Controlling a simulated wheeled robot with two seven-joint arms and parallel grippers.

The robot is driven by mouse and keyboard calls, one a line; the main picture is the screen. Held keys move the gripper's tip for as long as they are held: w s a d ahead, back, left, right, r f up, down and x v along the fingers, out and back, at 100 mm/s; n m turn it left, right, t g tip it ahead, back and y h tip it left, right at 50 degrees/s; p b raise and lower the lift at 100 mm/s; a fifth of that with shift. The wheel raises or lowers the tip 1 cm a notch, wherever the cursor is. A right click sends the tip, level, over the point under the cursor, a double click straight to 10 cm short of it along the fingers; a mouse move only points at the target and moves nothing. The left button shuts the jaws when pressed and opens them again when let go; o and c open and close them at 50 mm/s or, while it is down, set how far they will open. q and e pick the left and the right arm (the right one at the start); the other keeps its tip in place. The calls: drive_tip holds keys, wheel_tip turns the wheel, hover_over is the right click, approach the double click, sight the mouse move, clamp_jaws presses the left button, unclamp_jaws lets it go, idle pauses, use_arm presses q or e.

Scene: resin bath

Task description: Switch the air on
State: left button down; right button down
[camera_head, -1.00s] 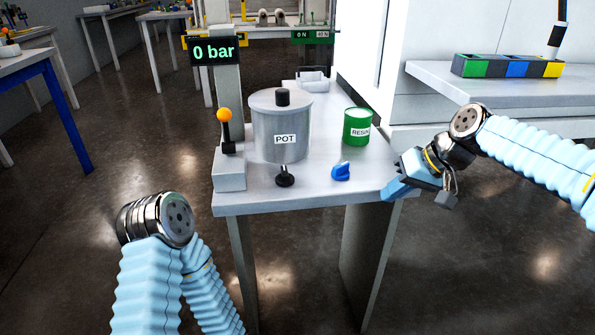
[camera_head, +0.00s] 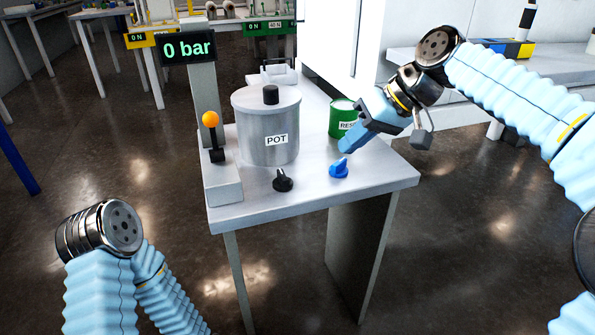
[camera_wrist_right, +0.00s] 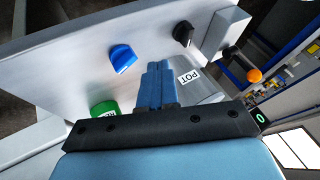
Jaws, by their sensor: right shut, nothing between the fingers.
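The display (camera_head: 188,48) on the post reads 0 bar in green. Below it, a lever with an orange ball (camera_head: 210,119) stands on the grey post's base; the ball also shows in the right wrist view (camera_wrist_right: 254,75). A black knob (camera_head: 283,181) and a blue knob (camera_head: 339,169) sit at the table's front; the wrist view shows the blue knob (camera_wrist_right: 122,58) and black knob (camera_wrist_right: 183,34). My right gripper (camera_head: 346,145) is shut and empty, just above and behind the blue knob, apart from it. My left gripper is out of view; only its arm shows at lower left.
The metal pot (camera_head: 268,125) labelled POT stands mid-table (camera_head: 310,190). The green resin can (camera_head: 342,118) is partly hidden behind my right gripper. The table front between the two knobs is clear.

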sight(283, 180)
drive_tip(key=b+x, duration=0.1)
drive_tip(key=x, duration=0.8)
drive_tip(key=shift+f, duration=0.15)
drive_tip(key=a, duration=0.3)
drive_tip(key=shift+s+a+f, duration=0.2)
drive_tip(key=shift+s, duration=0.2)
drive_tip(key=shift+s+a, duration=0.1)
drive_tip(key=shift+a, duration=0.35)
drive_tip(key=shift+a, duration=0.1)
